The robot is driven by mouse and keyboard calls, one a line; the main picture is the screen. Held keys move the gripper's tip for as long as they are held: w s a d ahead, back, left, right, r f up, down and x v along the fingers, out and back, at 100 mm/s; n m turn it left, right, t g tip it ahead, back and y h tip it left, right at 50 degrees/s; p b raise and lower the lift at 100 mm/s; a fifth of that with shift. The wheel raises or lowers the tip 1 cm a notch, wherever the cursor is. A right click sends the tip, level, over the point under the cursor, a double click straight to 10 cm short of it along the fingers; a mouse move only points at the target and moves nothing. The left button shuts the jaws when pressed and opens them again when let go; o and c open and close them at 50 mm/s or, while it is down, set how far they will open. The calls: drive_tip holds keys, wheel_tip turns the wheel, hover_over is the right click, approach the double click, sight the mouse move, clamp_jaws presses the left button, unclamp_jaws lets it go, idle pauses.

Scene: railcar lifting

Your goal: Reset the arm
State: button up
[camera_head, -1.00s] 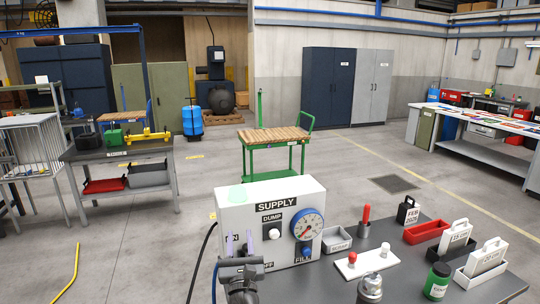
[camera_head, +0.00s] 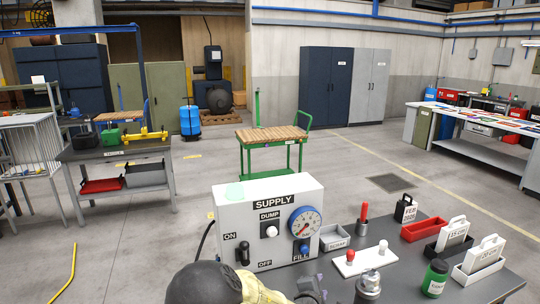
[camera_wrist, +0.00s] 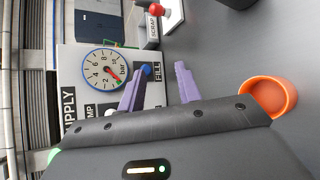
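My gripper (camera_wrist: 158,84) has two purple fingers standing well apart, with nothing between them in the wrist view. In the head view it shows low in front of the supply box, partly cut off by the bottom edge (camera_head: 312,289). The white supply box (camera_head: 325,190) stands on the dark table behind it, apart from the gripper as far as I can see. It carries a blue-rimmed gauge (camera_head: 306,224), a black ON/OFF lever (camera_head: 243,253), a white DUMP knob (camera_head: 271,231) and a blue FILL knob (camera_head: 304,249). My arm hides the table's left front part.
An orange bowl (camera_wrist: 270,98) lies close right of the fingers in the wrist view. A white plate with red and white knobs (camera_head: 365,263), a metal cylinder (camera_head: 368,285), a green jar (camera_head: 435,279) and a red tray (camera_head: 424,230) stand to the right.

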drive_tip(key=s+d+f+m+g+y, duration=0.25)
drive_tip(key=s+m+g, duration=0.35)
drive_tip(key=s+m, duration=0.45)
drive_tip(key=s+r+m+g+y, duration=0.1)
drive_tip(key=s+r+m, duration=0.2)
drive_tip(key=s, duration=0.4)
drive_tip(key=s+a+r+m+g+y+b, duration=0.1)
drive_tip(key=s+r+m+g+y, duration=0.1)
drive_tip(key=s+m, duration=0.3)
drive_tip(key=shift+s+a+r+b, duration=0.3)
drive_tip(key=shift+s+r, duration=0.1)
drive_tip(key=shift+s, duration=0.5)
